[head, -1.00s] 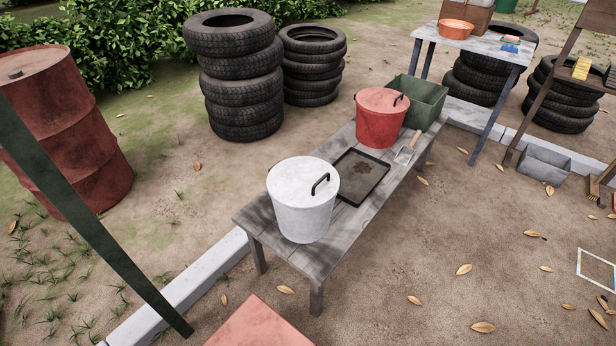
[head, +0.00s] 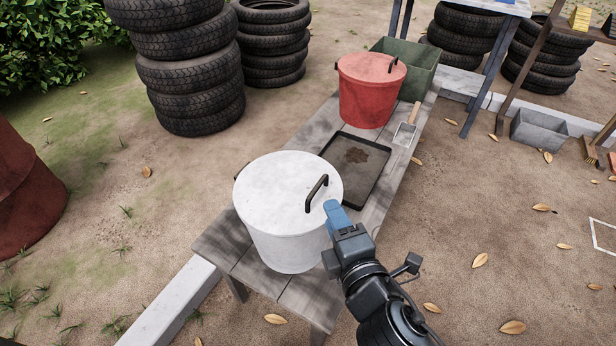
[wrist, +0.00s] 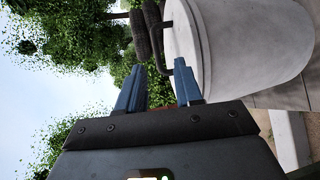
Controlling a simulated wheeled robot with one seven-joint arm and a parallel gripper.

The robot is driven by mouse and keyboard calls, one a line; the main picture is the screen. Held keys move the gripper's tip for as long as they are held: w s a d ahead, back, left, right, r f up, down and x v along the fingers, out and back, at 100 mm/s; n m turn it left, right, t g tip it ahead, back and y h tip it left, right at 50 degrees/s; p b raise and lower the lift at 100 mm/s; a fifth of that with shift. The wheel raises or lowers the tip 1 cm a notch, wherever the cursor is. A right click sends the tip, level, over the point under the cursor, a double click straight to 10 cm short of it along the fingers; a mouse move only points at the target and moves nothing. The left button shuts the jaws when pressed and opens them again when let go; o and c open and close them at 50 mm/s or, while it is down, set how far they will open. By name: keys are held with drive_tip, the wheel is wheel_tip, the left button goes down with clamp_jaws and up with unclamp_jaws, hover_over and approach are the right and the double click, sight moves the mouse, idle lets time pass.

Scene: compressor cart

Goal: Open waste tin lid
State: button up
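A white tin (head: 285,243) stands on the bench with its white lid (head: 275,185) on. The lid has a black handle (head: 316,192). My gripper (head: 333,208) is beside the near right side of the lid, its blue fingers close to the handle. In the wrist view, my gripper (wrist: 159,66) has its fingers spread with a gap between them. The handle (wrist: 163,52) shows just ahead of that gap, and the white tin (wrist: 250,45) fills the right. A red tin (head: 366,102) with a red lid (head: 371,68) and dark handle stands farther back. Which is the waste tin is not marked.
The grey wooden bench (head: 222,243) also holds a dark tray (head: 372,188), a small scoop (head: 404,134) and a green bin (head: 420,72). Tyre stacks (head: 190,75) stand behind. The ground to the right of the bench is mostly clear.

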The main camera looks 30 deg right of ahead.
sight(318, 184)
drive_tip(key=x, duration=0.9)
drive_tip(key=shift+w+r, duration=0.2)
drive_tip(key=shift+w, duration=0.25)
clamp_jaws()
